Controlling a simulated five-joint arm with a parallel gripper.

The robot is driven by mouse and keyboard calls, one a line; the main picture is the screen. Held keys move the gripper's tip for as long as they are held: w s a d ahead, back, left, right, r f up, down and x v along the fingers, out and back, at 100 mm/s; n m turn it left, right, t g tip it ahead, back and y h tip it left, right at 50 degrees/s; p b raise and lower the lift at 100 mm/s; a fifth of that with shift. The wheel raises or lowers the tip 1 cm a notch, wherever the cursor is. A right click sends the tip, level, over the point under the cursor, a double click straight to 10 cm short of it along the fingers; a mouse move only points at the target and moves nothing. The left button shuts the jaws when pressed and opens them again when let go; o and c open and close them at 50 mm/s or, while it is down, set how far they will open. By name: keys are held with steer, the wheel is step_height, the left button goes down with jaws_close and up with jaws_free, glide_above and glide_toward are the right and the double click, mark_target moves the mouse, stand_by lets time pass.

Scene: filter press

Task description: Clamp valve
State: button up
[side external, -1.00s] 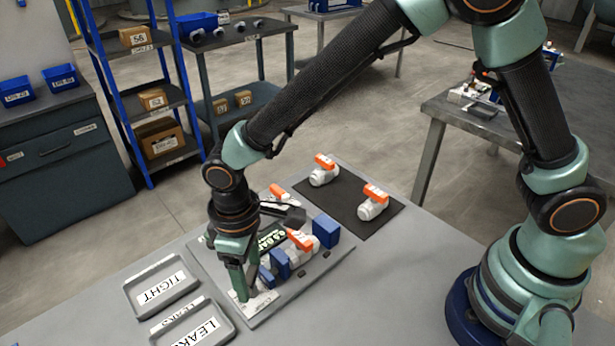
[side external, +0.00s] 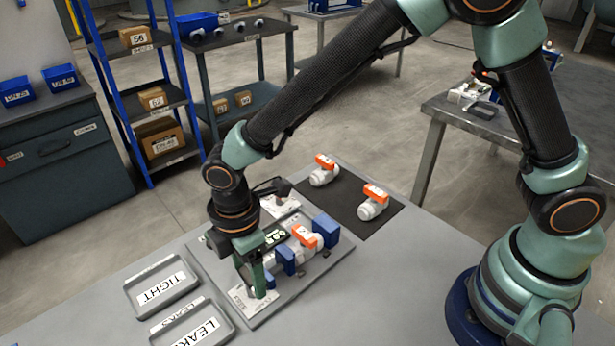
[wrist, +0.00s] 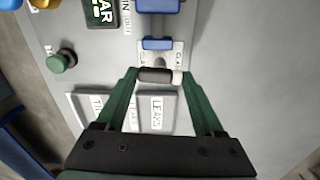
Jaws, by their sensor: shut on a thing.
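A white valve with an orange lever (side external: 304,238) sits in the fixture on the grey board, between a blue block (side external: 326,230) and another blue block (side external: 287,260). My gripper (side external: 258,292) is low at the front of this fixture. In the wrist view my gripper (wrist: 160,78) is shut on a dark grey clamp handle (wrist: 156,75), one finger at each end. The handle lies beside a small blue block (wrist: 157,44) on a white labelled plate (wrist: 176,57). The valve itself does not show clearly in the wrist view.
Trays marked TIGHT (side external: 143,297) and LEAKS (side external: 225,326) lie left of the board. Two more orange-levered valves (side external: 323,172) (side external: 373,203) stand on a dark mat (side external: 345,195) behind. A green knob (wrist: 62,62) and a lit display (wrist: 102,10) are close by.

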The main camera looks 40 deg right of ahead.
mark_target(249, 276)
steer(key=shift+r+n, duration=0.1)
steer(key=shift+n, duration=0.4)
steer(key=o, duration=1.1)
step_height(249, 276, up, 12)
steer(key=shift+r, duration=0.1)
steer(key=w+d+r+m+t+y, duration=0.1)
steer(key=d+r+m, duration=0.25)
steer(key=d, duration=0.25)
steer(key=d+r+m+t, duration=0.1)
steer(key=d+r+m, duration=0.1)
steer(key=d+m, duration=0.35)
steer(key=s+d+r+m+t, duration=0.1)
steer(key=d+m, duration=0.3)
steer(key=d, duration=0.4)
steer(key=s+d+r+m+t+h, duration=0.1)
steer(key=s+d+m, duration=0.3)
steer(key=d, duration=0.4)
steer(key=shift+m+t, duration=0.6)
steer(key=shift+t, duration=0.2)
